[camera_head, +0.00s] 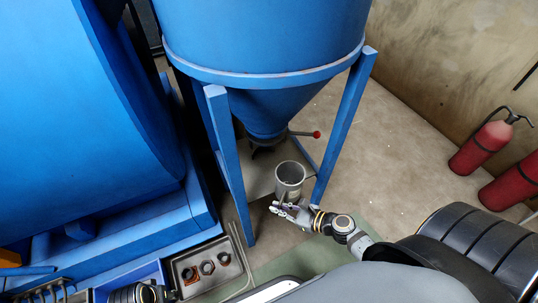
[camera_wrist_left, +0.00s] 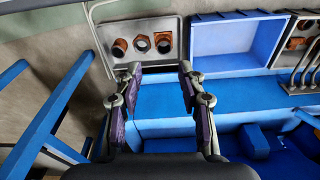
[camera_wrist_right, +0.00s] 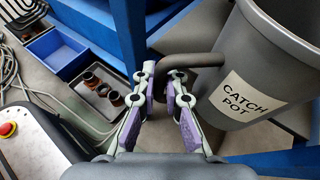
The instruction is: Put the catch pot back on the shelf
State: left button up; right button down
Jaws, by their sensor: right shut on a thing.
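The grey catch pot (camera_head: 290,177) is below the blue hopper, near its right front leg. In the right wrist view the catch pot (camera_wrist_right: 262,65) shows its label at the upper right. My right gripper (camera_head: 285,209) is shut on the pot's handle (camera_wrist_right: 207,60); its fingers (camera_wrist_right: 163,80) are left of the pot's wall. The pot looks close to upright. I cannot tell whether its base touches anything. My left gripper (camera_wrist_left: 158,78) is open and empty, above a blue ledge. I cannot make out for certain which surface is the shelf.
The hopper (camera_head: 268,40) has blue legs and a red-knobbed lever (camera_head: 316,134). A flat grey plate (camera_head: 261,176) lies under the cone. A tray with round fittings (camera_head: 185,281) and a blue bin (camera_wrist_left: 236,52) are at the left.

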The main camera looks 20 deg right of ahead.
jog(key=w, duration=0.4)
jog(key=w+b, duration=0.1)
jog(key=w, duration=0.8)
jog(key=shift+w+a+b, duration=0.2)
jog(key=shift+a+b, duration=0.15)
jog(key=shift+w+r, duration=0.1)
jog(key=shift+w, duration=0.7)
jog(key=w+b, duration=0.1)
jog(key=w, duration=0.2)
jog(key=shift+a, duration=0.1)
jog(key=shift+f+b, duration=0.65)
jog(key=shift+f, duration=0.25)
jog(key=c, duration=1.8)
grip_release()
pick_arm(q)
jog(key=shift+d+r+t+h, duration=0.4)
jog(key=shift+d+r+t, duration=0.3)
jog(key=shift+d+r, duration=0.2)
pick_arm(e)
jog(key=o, duration=0.4)
jog(key=shift+c, duration=0.2)
